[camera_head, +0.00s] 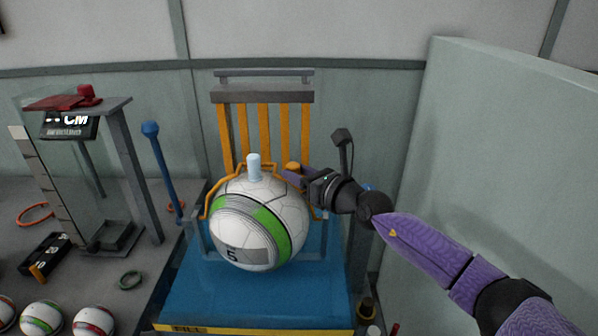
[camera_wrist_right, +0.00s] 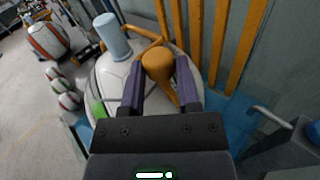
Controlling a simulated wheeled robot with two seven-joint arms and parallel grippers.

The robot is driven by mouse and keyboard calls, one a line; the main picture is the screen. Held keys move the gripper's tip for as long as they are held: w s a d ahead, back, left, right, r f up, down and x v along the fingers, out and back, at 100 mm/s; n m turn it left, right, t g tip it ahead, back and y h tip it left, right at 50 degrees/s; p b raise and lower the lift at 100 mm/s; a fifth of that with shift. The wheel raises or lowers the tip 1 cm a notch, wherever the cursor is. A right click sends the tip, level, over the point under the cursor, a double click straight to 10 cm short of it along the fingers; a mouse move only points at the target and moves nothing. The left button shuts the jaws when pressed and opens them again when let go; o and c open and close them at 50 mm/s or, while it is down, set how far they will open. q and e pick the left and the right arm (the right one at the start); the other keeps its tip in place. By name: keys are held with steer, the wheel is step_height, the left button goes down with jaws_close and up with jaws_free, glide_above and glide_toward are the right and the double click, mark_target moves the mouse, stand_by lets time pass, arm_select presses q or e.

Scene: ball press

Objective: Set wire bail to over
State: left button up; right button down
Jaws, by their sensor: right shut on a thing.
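The orange wire bail (camera_head: 212,194) runs from the left side of a white and green ball (camera_head: 278,207) up behind the ball's top. Its orange knob (camera_head: 293,166) shows just right of the ball's top and also in the right wrist view (camera_wrist_right: 158,64). My right gripper (camera_head: 287,174) reaches in from the right and is shut on the knob, one purple finger on each side of it. The bail's right part is partly hidden by the gripper. A pale blue cylinder (camera_head: 254,167) stands upright on the ball's top. My left gripper is not in view.
The ball sits on a blue base (camera_head: 210,296) before an orange slatted back (camera_head: 265,135). A blue-knobbed lever (camera_head: 151,130) stands left, beside a clear-walled measuring frame (camera_head: 119,105). A pale panel (camera_head: 510,160) bounds the right. More balls (camera_head: 42,318) lie lower left.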

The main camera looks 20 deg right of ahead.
steer(key=shift+s+f, duration=0.1)
steer(key=shift+f, duration=0.1)
steer(key=c, duration=0.7)
jaws_free()
steer(key=o, duration=0.4)
steer(key=shift+c, duration=0.2)
steer(key=shift+r, duration=0.1)
steer(key=shift+s, duration=0.15)
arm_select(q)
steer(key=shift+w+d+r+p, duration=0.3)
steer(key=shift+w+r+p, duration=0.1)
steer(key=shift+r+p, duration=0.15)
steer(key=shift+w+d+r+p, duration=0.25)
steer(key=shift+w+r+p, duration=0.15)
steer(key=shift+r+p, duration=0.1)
arm_select(e)
steer(key=v, duration=0.9)
steer(key=shift+s, duration=0.3)
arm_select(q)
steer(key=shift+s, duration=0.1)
arm_select(e)
steer(key=shift+d, duration=0.1)
